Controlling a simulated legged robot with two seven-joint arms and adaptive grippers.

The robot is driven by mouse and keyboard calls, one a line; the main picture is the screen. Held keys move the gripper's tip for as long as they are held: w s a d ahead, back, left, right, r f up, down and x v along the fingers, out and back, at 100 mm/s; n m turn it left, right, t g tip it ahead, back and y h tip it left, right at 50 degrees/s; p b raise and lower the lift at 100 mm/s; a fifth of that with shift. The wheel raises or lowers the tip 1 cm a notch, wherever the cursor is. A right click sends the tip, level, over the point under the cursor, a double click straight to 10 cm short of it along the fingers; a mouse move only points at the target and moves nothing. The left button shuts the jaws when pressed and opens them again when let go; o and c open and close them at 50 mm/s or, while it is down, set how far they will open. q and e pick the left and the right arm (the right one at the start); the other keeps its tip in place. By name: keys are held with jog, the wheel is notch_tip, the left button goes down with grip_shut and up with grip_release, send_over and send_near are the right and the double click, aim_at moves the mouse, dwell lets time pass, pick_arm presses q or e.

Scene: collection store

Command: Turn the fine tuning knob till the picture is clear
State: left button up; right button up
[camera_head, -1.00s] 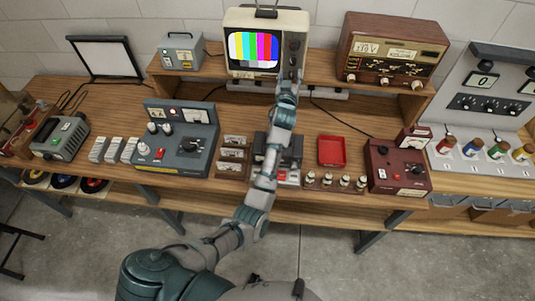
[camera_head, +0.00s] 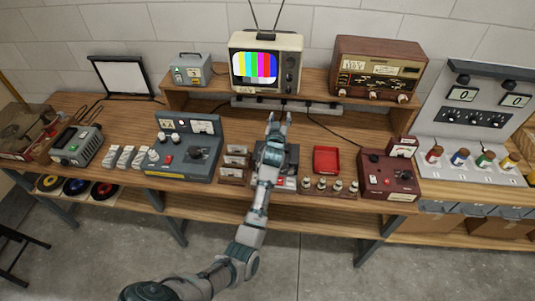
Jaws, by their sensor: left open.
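A small cream television (camera_head: 265,63) with two antennas stands on the raised shelf at the back. Its screen (camera_head: 255,70) shows upright colour bars with sharp edges, as far as I can tell at this size. Its dark control panel with knobs (camera_head: 291,66) is on the right of the screen; which knob is the fine tuning one is too small to tell. My left gripper (camera_head: 278,118) is open and empty, in front of and below the television, apart from the knobs. My right gripper is not in view.
A wooden radio (camera_head: 376,68) stands right of the television, a small grey box (camera_head: 190,72) left of it. A power strip (camera_head: 285,104) runs under the shelf edge. A red tray (camera_head: 326,160), a grey control box (camera_head: 184,150) and a maroon box (camera_head: 389,178) stand on the bench.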

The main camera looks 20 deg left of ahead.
pick_arm(q)
jog(key=s+a+f+g, duration=0.1)
jog(key=s+f+g, duration=0.2)
jog(key=s+f, duration=0.5)
notch_tip(320, 180, down, 3)
jog(key=shift+s+a+r+m, duration=0.1)
jog(key=shift+s+a+m, duration=0.2)
jog(key=shift+m, duration=0.1)
jog(key=shift+w, duration=0.1)
